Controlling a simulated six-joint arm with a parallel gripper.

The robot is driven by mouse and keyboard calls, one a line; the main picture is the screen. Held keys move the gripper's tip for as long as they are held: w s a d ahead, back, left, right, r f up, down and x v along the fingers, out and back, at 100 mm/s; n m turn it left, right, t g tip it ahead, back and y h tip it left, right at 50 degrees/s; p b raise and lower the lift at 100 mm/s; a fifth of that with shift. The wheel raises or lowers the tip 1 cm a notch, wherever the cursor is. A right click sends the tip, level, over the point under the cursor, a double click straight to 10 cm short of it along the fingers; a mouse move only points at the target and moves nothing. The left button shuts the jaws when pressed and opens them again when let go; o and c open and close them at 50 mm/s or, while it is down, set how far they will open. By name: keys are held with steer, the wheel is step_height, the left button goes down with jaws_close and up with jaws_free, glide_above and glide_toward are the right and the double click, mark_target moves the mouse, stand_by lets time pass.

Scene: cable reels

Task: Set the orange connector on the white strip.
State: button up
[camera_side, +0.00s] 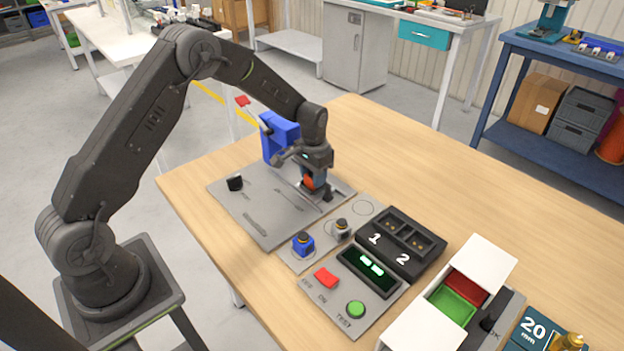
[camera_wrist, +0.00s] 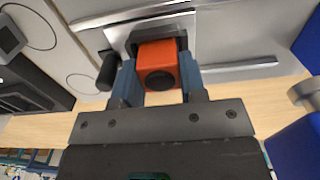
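The orange connector (camera_side: 308,182) is between the fingers of my gripper (camera_side: 312,180), low over the grey plate. In the wrist view the orange connector (camera_wrist: 160,66) shows its dark round end, with a blue-grey finger against each side of my gripper (camera_wrist: 158,85). It sits at a metal holder (camera_wrist: 120,32); I cannot tell whether it is still seated there. The pale strip (camera_side: 297,262) lies in front of the plate.
A tall blue block (camera_side: 280,136) stands close beside my gripper. A black cap (camera_side: 235,183) is on the grey plate (camera_side: 262,222). A black two-bay unit (camera_side: 405,257), a button panel (camera_side: 335,300) and a white-lidded box (camera_side: 480,262) stand to the right.

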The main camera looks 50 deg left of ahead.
steer(key=c, duration=0.3)
step_height(320, 180, up, 8)
steer(key=shift+f, duration=0.2)
steer(key=w+d+f, duration=0.1)
steer(key=d, duration=0.3)
steer(key=w+d+f, duration=0.1)
steer(key=w+d, duration=0.1)
steer(key=d, duration=0.3)
steer(key=w+d+f, duration=0.1)
steer(key=w+d, duration=0.1)
steer(key=d, duration=0.2)
steer(key=shift+d+f, duration=0.15)
steer(key=shift+f, duration=0.2)
steer(key=shift+d+f, duration=0.1)
steer(key=shift+f, duration=2.15)
